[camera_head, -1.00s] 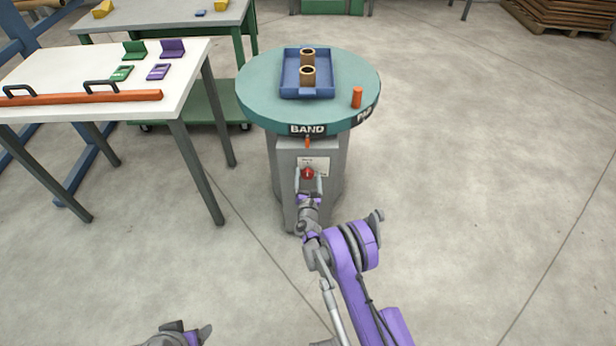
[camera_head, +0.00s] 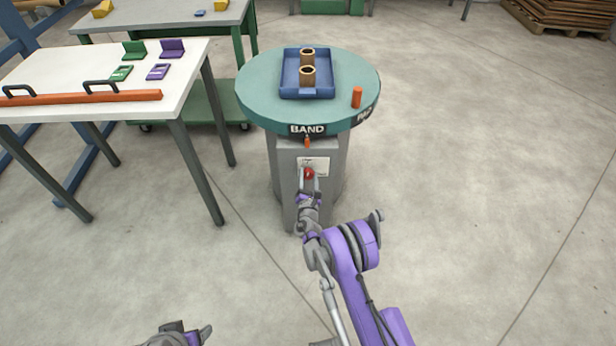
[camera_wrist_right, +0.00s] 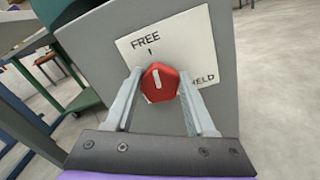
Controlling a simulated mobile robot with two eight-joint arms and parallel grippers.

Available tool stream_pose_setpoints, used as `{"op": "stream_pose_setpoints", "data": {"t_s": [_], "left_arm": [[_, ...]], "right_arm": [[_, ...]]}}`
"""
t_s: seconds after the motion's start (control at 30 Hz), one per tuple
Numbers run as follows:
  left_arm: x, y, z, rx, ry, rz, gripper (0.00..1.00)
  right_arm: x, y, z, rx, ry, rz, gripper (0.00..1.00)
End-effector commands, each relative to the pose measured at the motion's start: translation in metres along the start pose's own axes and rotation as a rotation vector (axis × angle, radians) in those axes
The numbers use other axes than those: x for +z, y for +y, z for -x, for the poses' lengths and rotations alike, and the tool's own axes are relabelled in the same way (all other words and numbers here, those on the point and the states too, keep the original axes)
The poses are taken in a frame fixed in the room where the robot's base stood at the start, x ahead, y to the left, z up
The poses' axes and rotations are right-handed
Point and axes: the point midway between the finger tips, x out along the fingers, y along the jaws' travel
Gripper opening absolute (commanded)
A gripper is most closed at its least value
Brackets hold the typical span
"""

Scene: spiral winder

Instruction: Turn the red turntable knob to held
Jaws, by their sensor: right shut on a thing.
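The red turntable knob (camera_head: 309,173) sits on a white label plate on the front of the grey pedestal. The right wrist view shows the knob (camera_wrist_right: 160,82) with a white pointer line, between FREE at its upper left and HELD at its right. The pointer stands near the FREE tick, slightly clockwise of it. My right gripper (camera_wrist_right: 160,92) is shut on the knob, one finger on each side; it also shows in the head view (camera_head: 308,180). My left gripper (camera_head: 190,331) is at the bottom edge, partly cut off, away from the pedestal; its opening is unclear.
The green turntable (camera_head: 258,88) tops the pedestal, with a BAND label on its rim. On it are a blue tray (camera_head: 290,93) with two brown tubes and an orange peg (camera_head: 356,97). A white table (camera_head: 60,73) stands left. Floor to the right is clear.

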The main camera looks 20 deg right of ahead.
Motion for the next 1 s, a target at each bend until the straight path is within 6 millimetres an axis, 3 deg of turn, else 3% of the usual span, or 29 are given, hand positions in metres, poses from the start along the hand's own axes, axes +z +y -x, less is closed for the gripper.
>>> {"op": "stream_pose_setpoints", "data": {"t_s": [1.0], "left_arm": [[-0.0019, 0.0, 0.0065, 0.0, 0.002, 0.0, 0.67]], "right_arm": [[-0.0024, -0.0053, 0.0001, 0.0, 0.0, -0.945, 0.0]]}}
